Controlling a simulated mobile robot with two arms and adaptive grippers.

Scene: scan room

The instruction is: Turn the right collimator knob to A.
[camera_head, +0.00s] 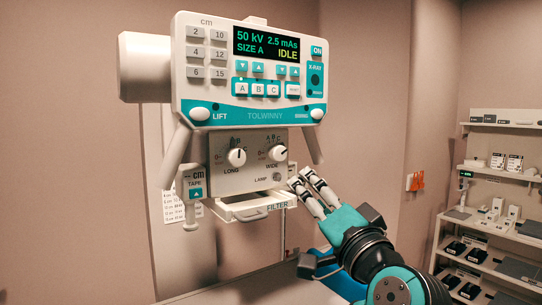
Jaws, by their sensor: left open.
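The right collimator knob (278,153), marked WIDE, is a round white knob with a dark pointer on the grey collimator box (217,150). Its pointer looks turned to the upper right, toward the C side rather than A, but is small. The left knob (237,157), marked LONG, sits beside it.
The control panel (250,105) with display and buttons hangs above the collimator. A filter tray (250,207) juts out below, and a tape unit (194,184) is at left. A pale table (250,288) lies below. A stocked shelf (490,240) stands at far right.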

